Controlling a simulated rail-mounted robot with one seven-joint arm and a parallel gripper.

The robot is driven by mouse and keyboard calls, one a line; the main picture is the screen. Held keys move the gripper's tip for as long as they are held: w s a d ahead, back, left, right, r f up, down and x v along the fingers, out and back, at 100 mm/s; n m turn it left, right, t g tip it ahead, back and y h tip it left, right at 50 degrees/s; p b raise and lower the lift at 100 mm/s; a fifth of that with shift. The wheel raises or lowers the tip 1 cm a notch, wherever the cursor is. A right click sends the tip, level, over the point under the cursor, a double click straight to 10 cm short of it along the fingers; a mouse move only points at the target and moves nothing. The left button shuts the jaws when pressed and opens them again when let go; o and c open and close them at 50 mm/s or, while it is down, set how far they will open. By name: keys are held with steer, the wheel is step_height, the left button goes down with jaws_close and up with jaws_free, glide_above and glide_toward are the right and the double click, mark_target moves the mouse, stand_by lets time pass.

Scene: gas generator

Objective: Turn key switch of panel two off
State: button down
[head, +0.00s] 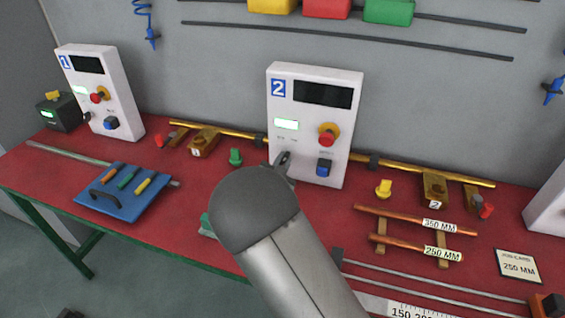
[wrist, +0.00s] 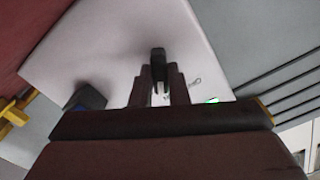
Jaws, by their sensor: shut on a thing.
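Panel two (head: 313,118) is a white upright box with a blue "2" label, a black display, a lit green indicator (head: 287,124), a red emergency button (head: 327,135) on yellow and a blue knob (head: 324,168). My gripper (head: 284,160) is at the panel's lower left, where the key switch sits, and largely covers it. In the wrist view my gripper's fingers (wrist: 158,82) are shut on a small dark key (wrist: 158,58) against the white panel face (wrist: 120,45). The switch's markings are too small to read.
Panel one (head: 98,90) stands at the left. A blue tool tray (head: 122,212), copper pipes (head: 415,222) and a job card (head: 517,266) lie on the red table (head: 60,180).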

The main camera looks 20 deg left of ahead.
steer(key=shift+n, duration=0.3)
steer(key=shift+n+b, duration=0.4)
steer(key=shift+n, duration=0.5)
steer(key=n, duration=0.3)
steer(key=shift+n, duration=0.3)
steer(key=n, duration=0.5)
steer(key=shift+a+n+p, duration=0.15)
steer(key=shift+n+p, duration=0.15)
steer(key=shift+p, duration=0.05)
steer(key=c, duration=1.4)
jaws_free()
